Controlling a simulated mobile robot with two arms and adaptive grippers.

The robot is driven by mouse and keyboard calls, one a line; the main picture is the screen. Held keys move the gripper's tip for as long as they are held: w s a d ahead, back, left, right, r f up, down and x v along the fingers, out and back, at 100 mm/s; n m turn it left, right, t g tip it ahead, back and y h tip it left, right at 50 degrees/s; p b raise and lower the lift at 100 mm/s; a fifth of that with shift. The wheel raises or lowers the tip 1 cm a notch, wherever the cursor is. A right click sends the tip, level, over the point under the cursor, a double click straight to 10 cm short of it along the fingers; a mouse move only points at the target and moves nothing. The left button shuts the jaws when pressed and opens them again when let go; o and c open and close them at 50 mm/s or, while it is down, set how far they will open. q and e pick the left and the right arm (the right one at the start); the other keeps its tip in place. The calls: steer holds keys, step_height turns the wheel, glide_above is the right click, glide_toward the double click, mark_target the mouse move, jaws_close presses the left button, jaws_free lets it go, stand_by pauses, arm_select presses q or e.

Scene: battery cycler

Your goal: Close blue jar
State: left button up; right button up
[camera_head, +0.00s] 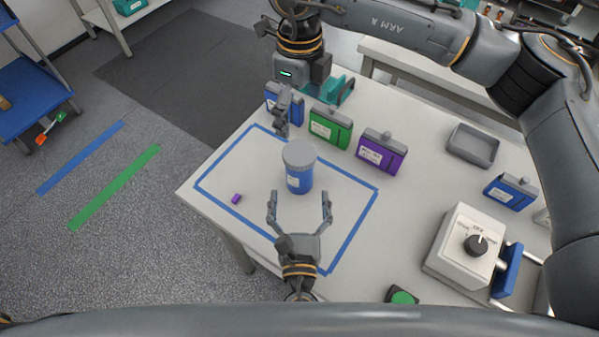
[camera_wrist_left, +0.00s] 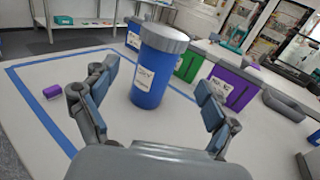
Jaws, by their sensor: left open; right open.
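The blue jar (camera_head: 299,182) stands upright inside the blue taped rectangle on the table, with a white label on its front. A grey lid (camera_head: 299,152) rests on its top; I cannot tell how tightly it sits. The jar (camera_wrist_left: 152,82) and its lid (camera_wrist_left: 164,38) also show large in the left wrist view. My left gripper (camera_head: 299,192) is open and empty, on the near side of the jar, with its fingers pointing towards it and apart from it. My right gripper (camera_head: 284,118) is beyond the jar, slightly left, pointing down; its fingers partly overlap in view.
A small purple block (camera_head: 236,198) lies left of the jar. Blue (camera_head: 290,104), green (camera_head: 330,127) and purple (camera_head: 381,153) box-shaped cells stand in a row behind. A grey tray (camera_head: 473,146), a white device with a knob (camera_head: 466,246) and a green button (camera_head: 402,297) are to the right.

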arm_select(q)
steer(key=s, duration=0.4)
steer(key=shift+f, duration=0.1)
stand_by(0.5)
